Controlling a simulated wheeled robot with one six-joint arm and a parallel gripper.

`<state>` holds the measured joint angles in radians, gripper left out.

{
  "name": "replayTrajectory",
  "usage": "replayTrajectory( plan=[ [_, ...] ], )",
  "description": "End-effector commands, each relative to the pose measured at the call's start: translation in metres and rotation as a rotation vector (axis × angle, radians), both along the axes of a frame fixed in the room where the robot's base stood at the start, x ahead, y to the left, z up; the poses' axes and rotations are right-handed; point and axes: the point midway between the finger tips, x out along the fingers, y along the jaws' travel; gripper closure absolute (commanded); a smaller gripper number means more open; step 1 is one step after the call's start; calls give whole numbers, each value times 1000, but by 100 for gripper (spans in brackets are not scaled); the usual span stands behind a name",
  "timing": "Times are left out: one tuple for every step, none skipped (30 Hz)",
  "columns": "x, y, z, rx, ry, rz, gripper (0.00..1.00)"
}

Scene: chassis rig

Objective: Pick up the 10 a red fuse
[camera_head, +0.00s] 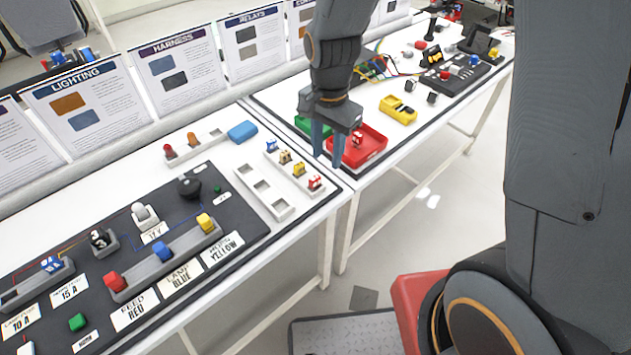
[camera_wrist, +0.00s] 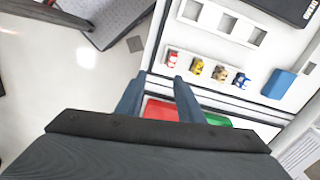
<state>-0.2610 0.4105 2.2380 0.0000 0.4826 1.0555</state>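A red fuse with white marking (camera_head: 315,183) sits at the near end of a row of fuses in a white rack; it also shows in the wrist view (camera_wrist: 172,58). Its rating cannot be read. Another small red piece with white (camera_head: 357,139) lies in the red tray (camera_head: 372,152), its kind unclear. My gripper (camera_head: 328,147) hangs over the left side of the red tray, with blue fingers apart and nothing visible between them. In the wrist view my gripper's fingers (camera_wrist: 160,92) are spread, with the red tray (camera_wrist: 158,110) seen between them.
Yellow, tan and blue fuses (camera_head: 271,146) share the rack. A white rack with empty slots (camera_head: 242,172) stands beside it. A green tray (camera_head: 303,125) adjoins the red tray. A yellow meter (camera_head: 397,109) lies to the right.

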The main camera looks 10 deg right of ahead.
Motion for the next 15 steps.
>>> replayTrajectory(
  plan=[
    [3, 9, -4, -1, 6, -40, 66],
    [5, 13, -7, -1, 8, -66, 66],
    [7, 17, -9, -1, 8, -95, 66],
    [8, 20, -10, -2, 9, -111, 66],
    [9, 22, -12, -2, 11, -124, 66],
    [10, 23, -14, -3, 12, -138, 66],
    [10, 24, -15, -3, 12, -144, 66],
    [10, 24, -16, -3, 12, -147, 66],
    [11, 25, -19, -3, 12, -150, 66],
    [11, 24, -22, -3, 12, -150, 66],
    [10, 24, -25, -3, 13, -150, 66],
    [10, 24, -29, -3, 14, -150, 66],
    [10, 24, -31, -3, 13, -150, 66],
    [10, 24, -34, -3, 12, -150, 66],
    [10, 24, -37, -3, 12, -150, 66]
  ],
)
